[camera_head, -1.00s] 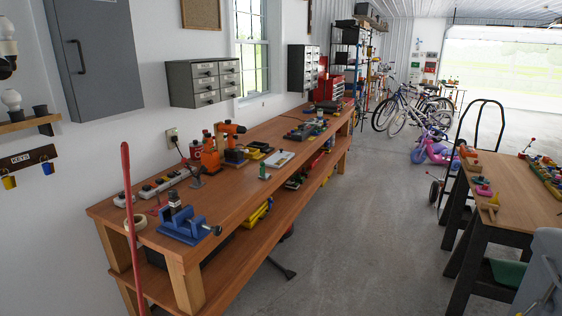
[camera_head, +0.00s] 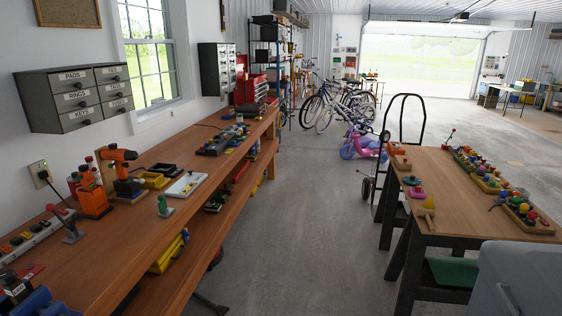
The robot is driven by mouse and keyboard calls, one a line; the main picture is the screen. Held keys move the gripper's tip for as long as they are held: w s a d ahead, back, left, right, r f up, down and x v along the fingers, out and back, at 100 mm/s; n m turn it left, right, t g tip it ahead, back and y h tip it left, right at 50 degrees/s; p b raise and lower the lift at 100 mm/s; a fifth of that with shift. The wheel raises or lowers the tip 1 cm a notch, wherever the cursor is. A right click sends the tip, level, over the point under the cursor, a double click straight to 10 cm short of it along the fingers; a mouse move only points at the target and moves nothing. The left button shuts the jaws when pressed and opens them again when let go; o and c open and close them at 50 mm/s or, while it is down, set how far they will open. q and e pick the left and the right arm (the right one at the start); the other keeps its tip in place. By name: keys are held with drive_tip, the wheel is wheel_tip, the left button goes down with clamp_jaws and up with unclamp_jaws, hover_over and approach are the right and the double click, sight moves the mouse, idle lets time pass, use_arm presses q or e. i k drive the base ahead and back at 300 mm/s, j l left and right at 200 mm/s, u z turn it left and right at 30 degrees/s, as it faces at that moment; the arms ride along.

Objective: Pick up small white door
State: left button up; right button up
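I cannot pick out a small white door for certain in the head view. A small flat white piece (camera_head: 187,185) lies on the long wooden workbench (camera_head: 130,228) at the left, near a green item (camera_head: 164,205). It is too small to tell whether it is a door. Neither of my grippers is in view.
The concrete floor (camera_head: 280,220) between is clear.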

sight(196, 178)
drive_tip(key=i+l, duration=0.1)
drive_tip(key=i, duration=0.7)
drive_tip(key=i+l+z, duration=0.1)
drive_tip(key=i, duration=0.7)
drive_tip(key=i+u, duration=0.4)
drive_tip(key=i+l+u, duration=0.1)
drive_tip(key=i+u, duration=0.25)
drive_tip(key=i+l+u, duration=0.25)
drive_tip(key=i+u, duration=0.4)
drive_tip(key=u, duration=0.15)
drive_tip(key=i+l+u, duration=0.2)
drive_tip(key=u, duration=0.2)
drive_tip(key=i+l+u, duration=0.2)
drive_tip(key=u, duration=0.25)
drive_tip(key=i+l+u, duration=0.15)
drive_tip(key=u, duration=0.25)
drive_tip(key=l, duration=0.1)
